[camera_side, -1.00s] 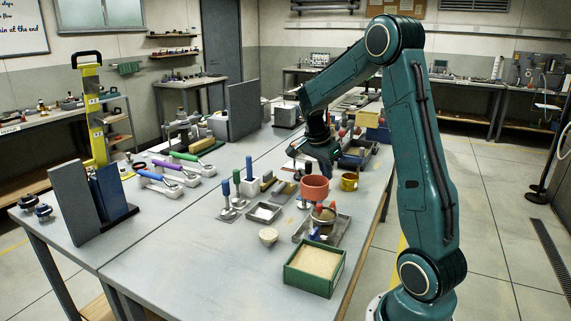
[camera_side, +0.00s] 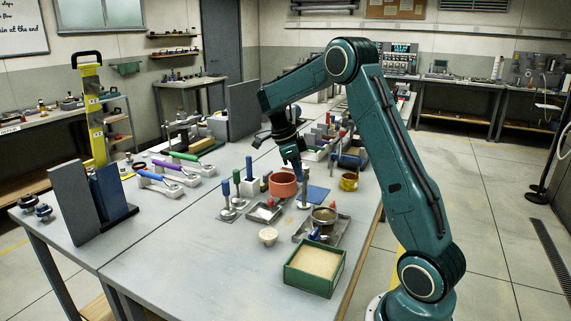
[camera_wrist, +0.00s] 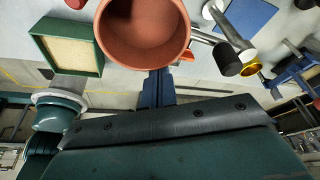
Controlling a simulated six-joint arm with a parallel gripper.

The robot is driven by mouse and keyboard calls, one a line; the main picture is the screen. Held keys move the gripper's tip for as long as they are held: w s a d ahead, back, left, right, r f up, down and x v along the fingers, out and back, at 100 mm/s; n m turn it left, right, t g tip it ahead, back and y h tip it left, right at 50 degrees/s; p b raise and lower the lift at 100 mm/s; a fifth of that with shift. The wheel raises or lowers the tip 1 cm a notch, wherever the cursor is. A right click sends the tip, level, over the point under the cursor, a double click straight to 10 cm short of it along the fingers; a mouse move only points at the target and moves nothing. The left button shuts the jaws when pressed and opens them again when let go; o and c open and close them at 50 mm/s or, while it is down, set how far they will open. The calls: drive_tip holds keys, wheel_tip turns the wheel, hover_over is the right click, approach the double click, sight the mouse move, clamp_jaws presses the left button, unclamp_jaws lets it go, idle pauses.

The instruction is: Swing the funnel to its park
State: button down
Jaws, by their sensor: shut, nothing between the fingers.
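The funnel, which I take to be the terracotta round vessel (camera_side: 283,184), stands on the table's right half, left of a blue pad (camera_side: 317,194). In the wrist view the funnel (camera_wrist: 145,30) fills the top middle, its round mouth open toward the camera. A bar runs from its right side toward a dark-capped part (camera_wrist: 227,60). My gripper (camera_side: 298,177) is shut and empty, its blue fingers down at the funnel's right side. In the wrist view my gripper (camera_wrist: 157,76) meets the funnel's edge; I cannot tell whether they touch.
A green sand box (camera_side: 314,268) stands at the near table edge.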

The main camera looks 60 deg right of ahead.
drive_tip(key=w+m+y, duration=0.1)
drive_tip(key=w+m, duration=0.2)
drive_tip(key=shift+w+a, duration=0.15)
drive_tip(key=shift+w, duration=0.25)
drive_tip(key=shift+w+m, duration=0.3)
drive_tip(key=shift+w, duration=0.5)
drive_tip(key=shift+s, duration=0.15)
